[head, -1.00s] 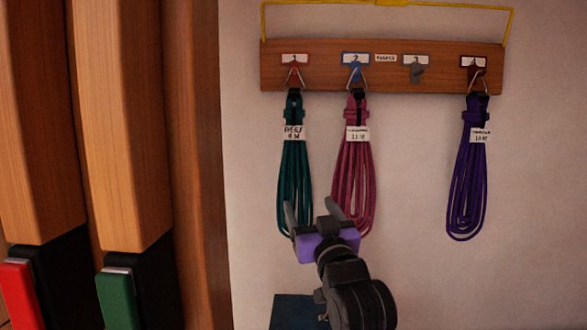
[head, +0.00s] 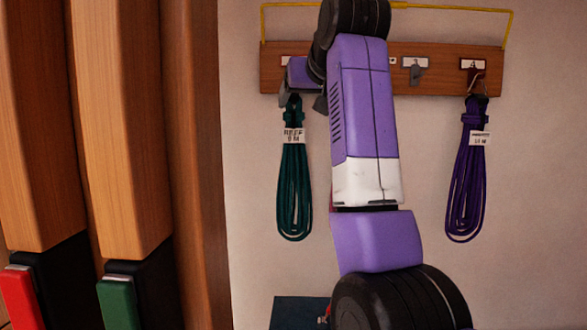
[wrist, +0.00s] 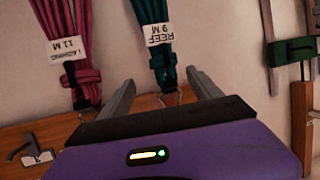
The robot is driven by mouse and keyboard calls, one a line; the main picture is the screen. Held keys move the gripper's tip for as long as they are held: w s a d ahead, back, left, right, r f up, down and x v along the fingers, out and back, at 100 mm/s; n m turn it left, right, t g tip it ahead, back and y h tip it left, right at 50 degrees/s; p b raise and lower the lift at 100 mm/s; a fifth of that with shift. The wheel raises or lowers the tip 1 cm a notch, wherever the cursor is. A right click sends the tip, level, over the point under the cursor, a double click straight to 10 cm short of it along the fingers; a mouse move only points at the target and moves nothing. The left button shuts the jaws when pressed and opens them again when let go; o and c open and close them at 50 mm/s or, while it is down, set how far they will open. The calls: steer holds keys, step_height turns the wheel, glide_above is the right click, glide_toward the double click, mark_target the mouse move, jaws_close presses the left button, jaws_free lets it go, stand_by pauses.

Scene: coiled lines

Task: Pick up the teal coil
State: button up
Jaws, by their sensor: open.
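The teal coil (head: 294,190) hangs by a clip from the left hook of the wooden hook board, with a white tag near its top. In the wrist view the teal coil (wrist: 152,12) has a tag reading "REEF 9 M". My gripper (head: 302,100) is open at the coil's top end, just below the board. In the wrist view the gripper's fingers (wrist: 160,92) stand either side of the coil's black top and clip. I cannot tell whether the coil is fully between them in depth. Nothing is gripped.
The pink coil (wrist: 88,25) hangs beside the teal one, almost wholly behind my arm in the head view. A purple coil (head: 466,185) hangs farther right on the hook board (head: 436,80). A yellow bar (head: 450,7) runs above it. Wooden posts (head: 125,130) stand at left.

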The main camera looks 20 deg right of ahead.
mark_target(296, 109)
steer(key=shift+s, duration=0.15)
steer(key=shift+w+g, duration=0.25)
steer(key=shift+g, duration=0.05)
steer(key=p+x, duration=0.1)
steer(key=x, duration=0.1)
steer(key=p+x, duration=0.2)
steer(key=a+p+x, duration=0.1)
steer(key=x, duration=0.2)
steer(key=shift+w+f, duration=0.1)
steer(key=shift+f, duration=0.05)
steer(key=shift+c, duration=0.3)
jaws_close()
